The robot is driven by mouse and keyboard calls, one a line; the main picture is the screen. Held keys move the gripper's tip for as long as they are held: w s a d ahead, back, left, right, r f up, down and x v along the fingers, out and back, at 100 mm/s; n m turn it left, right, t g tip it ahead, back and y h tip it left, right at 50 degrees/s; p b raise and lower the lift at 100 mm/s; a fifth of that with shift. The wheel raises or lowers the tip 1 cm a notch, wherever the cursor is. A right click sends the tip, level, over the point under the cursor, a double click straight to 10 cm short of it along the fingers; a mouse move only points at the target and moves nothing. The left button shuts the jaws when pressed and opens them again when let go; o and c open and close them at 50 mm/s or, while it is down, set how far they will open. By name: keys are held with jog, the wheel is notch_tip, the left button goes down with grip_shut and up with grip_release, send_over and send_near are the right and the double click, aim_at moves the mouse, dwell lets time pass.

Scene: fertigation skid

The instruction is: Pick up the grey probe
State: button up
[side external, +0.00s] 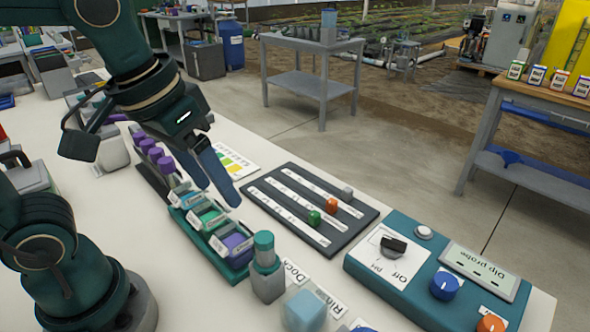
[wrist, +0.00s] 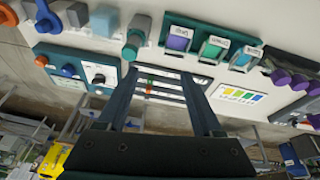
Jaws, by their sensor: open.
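An upright grey piece with a teal top (side external: 266,272), which looks like the grey probe in its dock, stands beside a label reading Dock. In the wrist view a grey body with a teal band (wrist: 138,36) shows at top centre, just beyond the fingertips and left of their middle. I cannot tell where probe and holder divide. My gripper (side external: 226,192) is open and empty, above the rack of coloured bottles and behind the grey piece in the side view. In the wrist view both fingers of my gripper (wrist: 156,72) are apart with nothing gripped between them.
A teal rack (side external: 239,272) of labelled bottles stands close beside the grey piece. A dark slider board (side external: 265,212) lies behind it, and a teal control box (side external: 363,277) to the right. Purple-topped items (side external: 155,154) stand farther back.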

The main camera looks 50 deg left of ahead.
aim_at(264, 237)
jog(key=w+d+f+g, duration=0.2)
jog(key=d+f, duration=0.1)
jog(key=w+d+f+m+g, duration=0.1)
jog(key=d, duration=0.1)
jog(key=shift+w+d+f, duration=0.15)
jog(key=shift+w+d, duration=0.05)
jog(key=shift+w, duration=0.1)
jog(key=shift+s+d+f+g, duration=0.15)
jog(key=shift+f+g, duration=0.15)
jog(key=shift+f, duration=2.45)
grip_shut()
